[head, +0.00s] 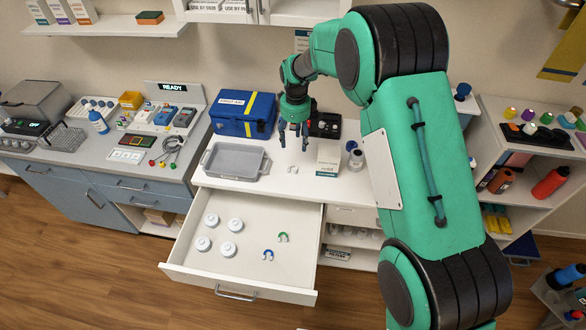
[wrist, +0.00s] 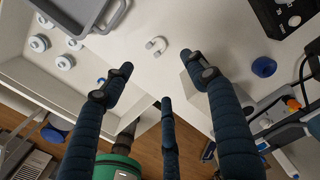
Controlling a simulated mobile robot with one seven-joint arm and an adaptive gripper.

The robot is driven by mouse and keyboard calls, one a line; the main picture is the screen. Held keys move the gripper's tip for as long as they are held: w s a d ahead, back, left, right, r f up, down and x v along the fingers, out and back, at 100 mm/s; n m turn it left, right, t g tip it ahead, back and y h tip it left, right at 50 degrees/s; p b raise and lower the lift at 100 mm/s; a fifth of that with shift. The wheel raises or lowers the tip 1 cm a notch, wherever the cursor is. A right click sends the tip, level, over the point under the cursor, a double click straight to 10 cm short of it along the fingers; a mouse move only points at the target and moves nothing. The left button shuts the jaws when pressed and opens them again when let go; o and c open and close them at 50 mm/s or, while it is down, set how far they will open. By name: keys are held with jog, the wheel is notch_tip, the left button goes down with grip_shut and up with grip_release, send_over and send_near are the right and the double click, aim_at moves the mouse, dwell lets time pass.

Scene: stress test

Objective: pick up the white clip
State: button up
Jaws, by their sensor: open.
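The white clip (head: 292,169) is a small U-shape lying flat on the white counter (head: 262,187), just behind the open drawer. It also shows in the wrist view as a pale U (wrist: 157,46), past my fingertips and clear of them. My gripper (head: 293,146) has dark blue fingers and points down above the counter, a little above and behind the clip in the head view. In the wrist view my gripper (wrist: 160,75) has its three fingers spread wide, with nothing between them.
A grey tray (head: 235,177) and a blue first aid box (head: 243,113) stand left of the clip. A pale box (head: 328,158) stands close on its right. The open drawer (head: 243,283) holds white round jars, a green clip (head: 283,237) and a blue clip (head: 268,254).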

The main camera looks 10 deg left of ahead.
jog(key=shift+w+a+f, duration=0.1)
jog(key=shift+a+f, duration=0.25)
jog(key=shift+f, duration=0.25)
jog(key=shift+f, duration=0.1)
send_over(294, 167)
jog(key=shift+a+f, duration=0.15)
jog(key=shift+f, duration=4.05)
jog(key=shift+f+b, duration=0.1)
jog(key=shift+b, duration=0.2)
jog(key=shift+f, duration=2.5)
jog(key=c, duration=0.8)
